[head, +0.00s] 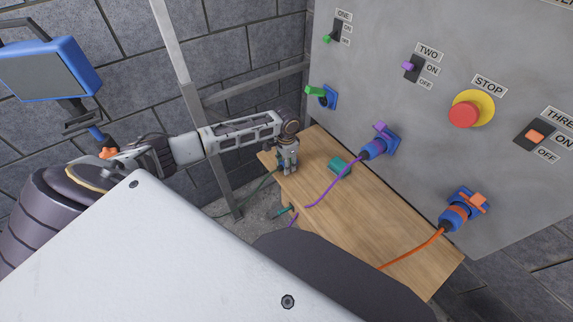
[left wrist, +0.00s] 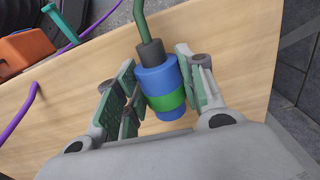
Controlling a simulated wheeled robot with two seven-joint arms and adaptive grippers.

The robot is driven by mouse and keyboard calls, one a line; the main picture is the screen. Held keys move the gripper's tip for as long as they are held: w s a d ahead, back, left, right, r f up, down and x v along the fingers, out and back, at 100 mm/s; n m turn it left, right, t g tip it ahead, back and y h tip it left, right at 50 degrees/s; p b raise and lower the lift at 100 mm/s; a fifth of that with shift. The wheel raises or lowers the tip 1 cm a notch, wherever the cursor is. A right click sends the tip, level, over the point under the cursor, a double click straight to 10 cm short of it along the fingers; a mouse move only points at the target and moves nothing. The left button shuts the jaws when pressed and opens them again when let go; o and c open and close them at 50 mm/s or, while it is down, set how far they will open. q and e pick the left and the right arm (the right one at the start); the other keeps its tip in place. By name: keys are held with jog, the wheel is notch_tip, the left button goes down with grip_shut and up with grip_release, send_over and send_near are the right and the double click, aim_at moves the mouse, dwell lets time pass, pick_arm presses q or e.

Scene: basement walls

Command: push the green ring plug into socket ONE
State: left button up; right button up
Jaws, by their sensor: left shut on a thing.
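The green ring plug (left wrist: 162,85) is blue with a green band and a dark grey cable end. In the left wrist view it sits between the fingers of my left gripper (left wrist: 158,98), which is shut on it. In the head view my left gripper (head: 287,165) is low over the wooden shelf, pointing down, and mostly hides the plug. Socket ONE (head: 329,97) is blue with a green flap (head: 314,90), on the grey panel above and right of my gripper. My right gripper is not in view.
A purple-marked plug (head: 374,148) and an orange-marked plug (head: 455,216) sit in the other sockets. Their cables cross the wooden shelf (head: 400,228). A teal object (head: 339,166) lies on the shelf. A metal post (head: 183,80) stands left of the panel.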

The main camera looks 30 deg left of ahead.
pick_arm(q)
notch_tip(320, 180, up, 8)
jog(key=shift+r+p, duration=0.1)
jog(key=shift+p, duration=0.75)
jog(key=shift+r, duration=0.65)
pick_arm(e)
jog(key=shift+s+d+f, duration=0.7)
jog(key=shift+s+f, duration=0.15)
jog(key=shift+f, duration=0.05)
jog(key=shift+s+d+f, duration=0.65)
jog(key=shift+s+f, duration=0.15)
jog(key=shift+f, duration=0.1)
pick_arm(q)
jog(key=shift+d, duration=0.1)
